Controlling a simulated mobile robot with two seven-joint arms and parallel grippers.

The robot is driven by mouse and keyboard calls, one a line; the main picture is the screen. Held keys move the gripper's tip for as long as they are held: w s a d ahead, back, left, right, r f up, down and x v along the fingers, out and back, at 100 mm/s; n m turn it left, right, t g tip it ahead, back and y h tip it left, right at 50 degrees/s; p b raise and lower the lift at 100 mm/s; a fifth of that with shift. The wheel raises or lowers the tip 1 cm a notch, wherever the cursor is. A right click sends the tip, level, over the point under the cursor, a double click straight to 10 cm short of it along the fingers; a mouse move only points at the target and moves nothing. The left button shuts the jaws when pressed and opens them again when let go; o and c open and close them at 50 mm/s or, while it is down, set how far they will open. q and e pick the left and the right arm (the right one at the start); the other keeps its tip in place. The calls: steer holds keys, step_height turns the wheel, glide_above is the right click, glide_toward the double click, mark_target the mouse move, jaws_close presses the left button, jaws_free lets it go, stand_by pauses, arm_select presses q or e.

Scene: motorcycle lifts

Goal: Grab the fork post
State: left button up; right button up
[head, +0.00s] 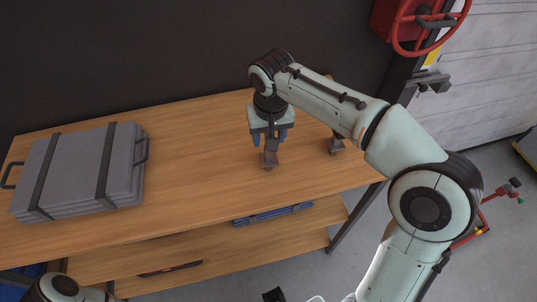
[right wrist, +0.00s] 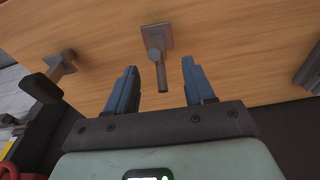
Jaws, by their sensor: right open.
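A grey metal fork post (head: 270,160) stands on the wooden workbench (head: 200,130), with a square base plate and a short bar. A second similar grey post (head: 335,146) stands to its right. My right gripper (head: 269,139) points down just above the first post, its blue fingers open. In the right wrist view the first post (right wrist: 158,62) shows between the two fingers of the gripper (right wrist: 162,72), with a gap on each side. The second post (right wrist: 60,66) is off to the left there. My left gripper is out of view; only part of my left arm shows at the bottom left.
A grey strapped case (head: 78,168) lies on the bench's left side. Blue items (head: 273,214) lie on the shelf below. A red wheel (head: 430,20) is at the upper right. The bench between case and posts is clear.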

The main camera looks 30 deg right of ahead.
mark_target(269, 153)
steer(key=f, duration=0.5)
steer(key=shift+w+d+f+b, duration=0.25)
steer(key=shift+w+f+b, duration=0.1)
steer(key=shift+f, duration=0.05)
jaws_close()
